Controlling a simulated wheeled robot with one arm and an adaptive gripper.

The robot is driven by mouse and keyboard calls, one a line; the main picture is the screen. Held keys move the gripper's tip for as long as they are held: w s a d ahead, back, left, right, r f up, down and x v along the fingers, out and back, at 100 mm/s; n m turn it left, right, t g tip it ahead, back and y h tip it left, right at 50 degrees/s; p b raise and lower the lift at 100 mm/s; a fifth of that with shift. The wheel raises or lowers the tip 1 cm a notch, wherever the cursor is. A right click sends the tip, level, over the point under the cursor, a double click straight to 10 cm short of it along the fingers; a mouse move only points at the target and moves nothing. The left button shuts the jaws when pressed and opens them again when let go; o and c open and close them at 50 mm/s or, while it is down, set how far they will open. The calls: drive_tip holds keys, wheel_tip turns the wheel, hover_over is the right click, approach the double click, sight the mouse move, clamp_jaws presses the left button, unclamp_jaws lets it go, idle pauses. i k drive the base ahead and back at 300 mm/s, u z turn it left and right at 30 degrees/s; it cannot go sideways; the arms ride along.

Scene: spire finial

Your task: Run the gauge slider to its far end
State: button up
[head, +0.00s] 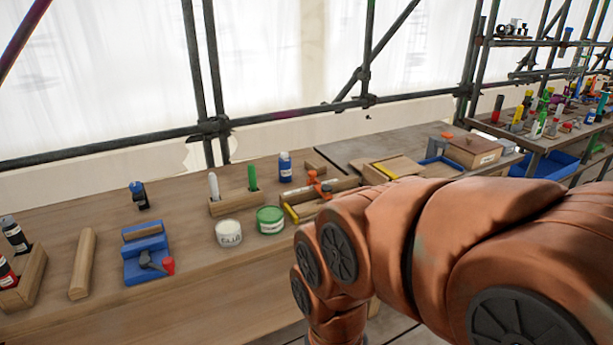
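No part is marked clearly as the gauge slider. An orange piece (314,179) sits on a wooden bar (336,187) with a pale strip, near the middle of the workbench, and may be it. My copper-coloured arm passes in front of the bench at the right and hides part of the area beside this bar. My gripper is not in view, so its state and any contact are hidden.
A white tin (228,233), a green tin (270,220) and a blue bottle (285,167) stand close by. A blue vise (146,260) and a wooden bar (83,263) are farther left. A wooden box (472,151) stands at right. Scaffold poles run behind the bench.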

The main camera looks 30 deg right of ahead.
sight(313, 180)
drive_tip(key=u, duration=0.55)
drive_tip(key=k, duration=1.25)
drive_tip(key=z, duration=0.05)
drive_tip(key=i, duration=0.5)
drive_tip(key=z, duration=0.8)
drive_tip(key=i, duration=1.55)
drive_tip(key=u, duration=0.9)
